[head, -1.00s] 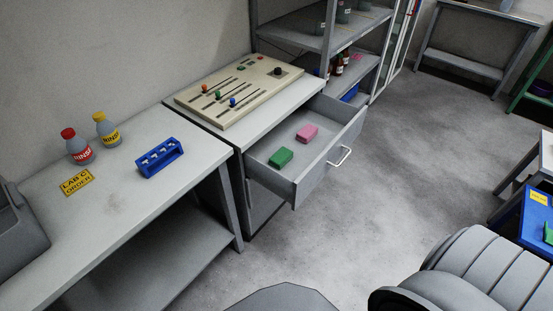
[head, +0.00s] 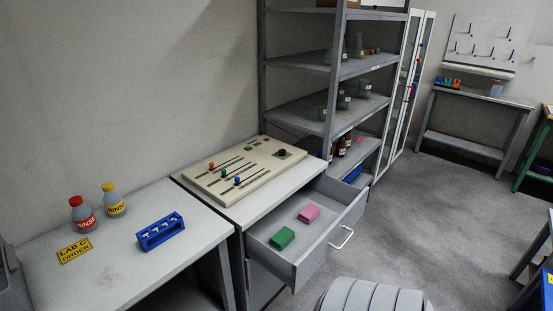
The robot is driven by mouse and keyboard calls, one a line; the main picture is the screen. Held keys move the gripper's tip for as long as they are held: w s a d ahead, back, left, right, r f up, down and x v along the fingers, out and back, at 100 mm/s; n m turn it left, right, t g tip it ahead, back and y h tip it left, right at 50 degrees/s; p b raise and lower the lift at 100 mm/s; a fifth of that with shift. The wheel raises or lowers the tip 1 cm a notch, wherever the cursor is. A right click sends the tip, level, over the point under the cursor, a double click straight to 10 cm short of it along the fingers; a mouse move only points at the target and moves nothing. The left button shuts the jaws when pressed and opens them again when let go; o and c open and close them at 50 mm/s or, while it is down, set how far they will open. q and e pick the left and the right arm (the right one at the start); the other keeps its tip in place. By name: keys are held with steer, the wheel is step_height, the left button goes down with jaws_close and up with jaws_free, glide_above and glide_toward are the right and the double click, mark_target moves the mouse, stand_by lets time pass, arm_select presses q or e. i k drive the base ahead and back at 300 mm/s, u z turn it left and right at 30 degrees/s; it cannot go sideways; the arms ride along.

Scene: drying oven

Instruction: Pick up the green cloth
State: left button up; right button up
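The green cloth (head: 282,237) is a small folded block lying in the open drawer (head: 298,271), towards its left front. A pink cloth (head: 309,213) of similar shape lies just behind and to the right of it, apart from it. The drawer is pulled out of the cabinet under the control panel, with a pale handle (head: 342,238) on its front. Neither of my grippers shows in the head view, so nothing is seen touching the green cloth.
A control panel (head: 239,170) with sliders sits above the drawer. The left bench holds two rinse bottles (head: 83,216), a blue rack (head: 160,233) and a yellow sign (head: 74,250). A tall shelf (head: 322,128) stands behind. Open floor (head: 420,230) lies to the right.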

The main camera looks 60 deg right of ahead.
mark_target(279, 240)
steer(key=k, duration=0.4)
steer(key=z, duration=0.75)
